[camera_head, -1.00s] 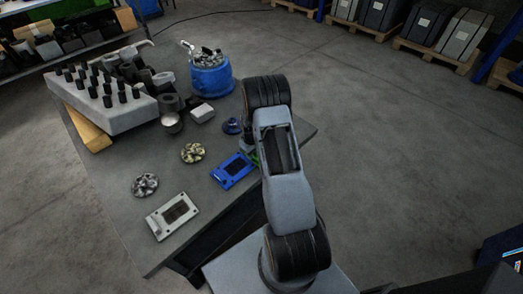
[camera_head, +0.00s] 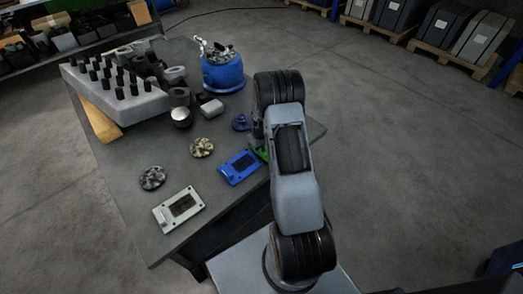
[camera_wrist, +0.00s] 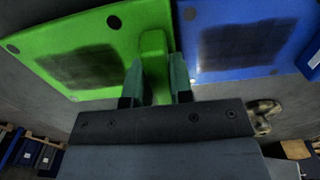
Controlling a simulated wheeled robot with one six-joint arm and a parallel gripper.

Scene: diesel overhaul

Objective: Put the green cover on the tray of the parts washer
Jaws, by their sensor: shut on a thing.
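The green cover (camera_wrist: 95,50) fills the upper left of the wrist view, with a dark square patch and a raised handle. My gripper (camera_wrist: 154,65) is shut on that handle, one finger on each side. In the head view my arm hides the gripper and most of the green cover; only a green sliver (camera_head: 263,153) shows beside the blue cover. I cannot tell whether the green cover touches the table. I cannot make out the parts washer or its tray in either view.
The blue cover (camera_head: 240,167) lies close beside the green one and shows in the wrist view (camera_wrist: 245,40). A grey cover (camera_head: 179,211), round discs (camera_head: 201,147), a blue drum (camera_head: 223,71) and a grey block with pegs (camera_head: 119,100) stand on the table (camera_head: 145,215).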

